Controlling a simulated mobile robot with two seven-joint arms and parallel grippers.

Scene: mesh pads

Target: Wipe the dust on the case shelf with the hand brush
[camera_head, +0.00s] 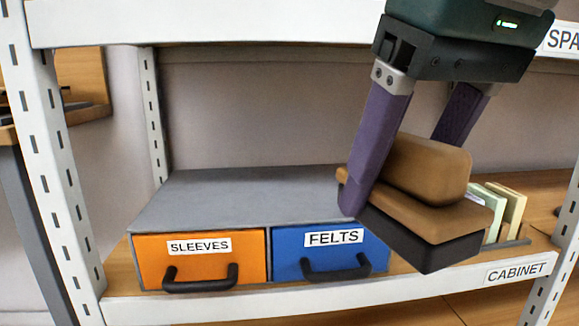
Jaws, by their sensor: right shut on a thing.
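My right gripper (405,165) comes down from the top right with purple fingers. It is shut on the hand brush (425,207), which has a tan wooden body and a dark base. The brush is held slightly tilted in front of the right part of the case and hides some of it. The case (230,194) has a grey flat top and two drawers, an orange one (200,267) labelled SLEEVES and a blue one (330,262) labelled FELTS. I cannot make out distinct dust on the grey top. My left gripper is not in view.
The case stands on a wooden shelf with a white front edge (330,292) labelled CABINET. White slotted posts (60,150) stand at the left, and an upper shelf beam (200,22) crosses above. Pale upright items (505,210) stand right of the brush.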

